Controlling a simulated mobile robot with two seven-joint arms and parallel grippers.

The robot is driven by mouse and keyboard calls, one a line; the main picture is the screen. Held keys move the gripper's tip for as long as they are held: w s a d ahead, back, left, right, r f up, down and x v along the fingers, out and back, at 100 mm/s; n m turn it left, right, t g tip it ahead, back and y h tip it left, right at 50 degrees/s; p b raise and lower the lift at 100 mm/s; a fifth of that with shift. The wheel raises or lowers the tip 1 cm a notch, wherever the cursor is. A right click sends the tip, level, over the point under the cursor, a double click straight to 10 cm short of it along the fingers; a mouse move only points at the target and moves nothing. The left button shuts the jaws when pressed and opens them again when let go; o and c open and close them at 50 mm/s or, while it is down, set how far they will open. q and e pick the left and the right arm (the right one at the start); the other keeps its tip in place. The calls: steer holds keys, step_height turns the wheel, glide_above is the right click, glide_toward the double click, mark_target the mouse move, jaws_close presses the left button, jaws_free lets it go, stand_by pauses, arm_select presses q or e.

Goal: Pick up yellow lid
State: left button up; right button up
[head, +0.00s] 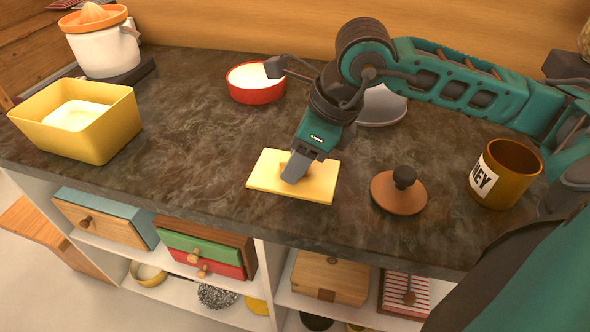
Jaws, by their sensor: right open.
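The yellow lid (265,177) is a flat rectangle lying on the dark stone counter, near its front edge in the middle of the head view. A small brown knob on it is partly hidden by my gripper. My right gripper (292,172) is open and points down right over the lid's knob. I cannot tell whether its fingers touch the knob. My left gripper is not in view.
A yellow box (100,130) stands at the left, before a white juicer (103,50). A red bowl (256,92) is behind the lid. A brown round lid (398,193) and a honey pot (506,174) stand right. Shelves with drawers (210,250) are below the counter.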

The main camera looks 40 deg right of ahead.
jaws_close()
steer(key=shift+r, duration=0.1)
stand_by(0.4)
